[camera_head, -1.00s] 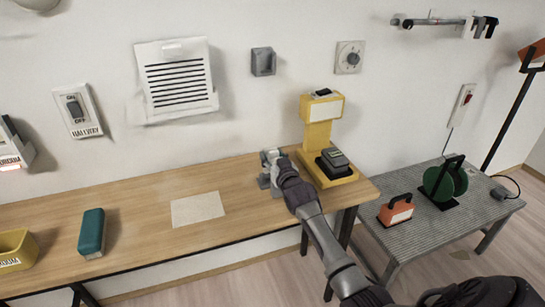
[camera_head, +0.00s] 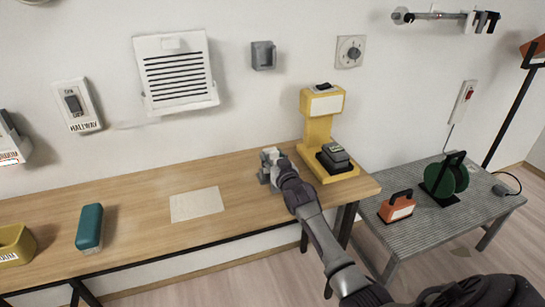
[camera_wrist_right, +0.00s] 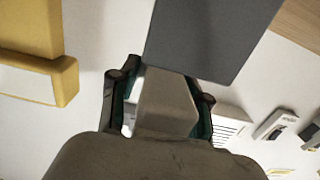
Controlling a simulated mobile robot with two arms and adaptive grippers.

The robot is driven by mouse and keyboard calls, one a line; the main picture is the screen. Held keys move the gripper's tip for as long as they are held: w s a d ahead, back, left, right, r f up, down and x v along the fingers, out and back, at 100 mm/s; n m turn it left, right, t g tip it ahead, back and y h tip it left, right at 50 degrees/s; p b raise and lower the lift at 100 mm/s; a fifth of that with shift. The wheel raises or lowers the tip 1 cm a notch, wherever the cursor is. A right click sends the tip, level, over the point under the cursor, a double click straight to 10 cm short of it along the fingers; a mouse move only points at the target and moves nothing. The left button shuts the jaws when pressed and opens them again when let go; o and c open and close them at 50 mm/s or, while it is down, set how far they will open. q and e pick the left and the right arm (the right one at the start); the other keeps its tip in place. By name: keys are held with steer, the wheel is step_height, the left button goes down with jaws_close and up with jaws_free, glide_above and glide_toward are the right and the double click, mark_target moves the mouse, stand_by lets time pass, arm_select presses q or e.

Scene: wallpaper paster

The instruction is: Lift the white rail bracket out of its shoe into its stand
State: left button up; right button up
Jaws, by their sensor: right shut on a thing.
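My right gripper (camera_head: 278,170) is at the back of the wooden bench, beside the yellow stand-like device. In the right wrist view its fingers (camera_wrist_right: 162,98) are shut on a pale block (camera_wrist_right: 164,103), which appears to be the white rail bracket. A dark grey block (camera_wrist_right: 208,35) adjoins the pale block's far end; I cannot tell whether it is the shoe. In the head view the small light grey and white piece (camera_head: 267,157) at the gripper is partly hidden by it. I cannot clearly make out the bracket's stand. My left gripper is not in view.
The yellow device (camera_head: 318,135) stands close right of my gripper. A pale sheet (camera_head: 196,204) and teal case (camera_head: 90,228) lie left on the bench (camera_head: 145,210). A ribbed table (camera_head: 415,232) at right holds an orange box (camera_head: 397,208) and green reel (camera_head: 440,182).

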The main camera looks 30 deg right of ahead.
steer(key=shift+f+b, duration=0.5)
steer(key=shift+f, duration=0.35)
steer(key=o, duration=1.4)
steer(key=shift+s+f, duration=0.1)
steer(key=v, duration=1.2)
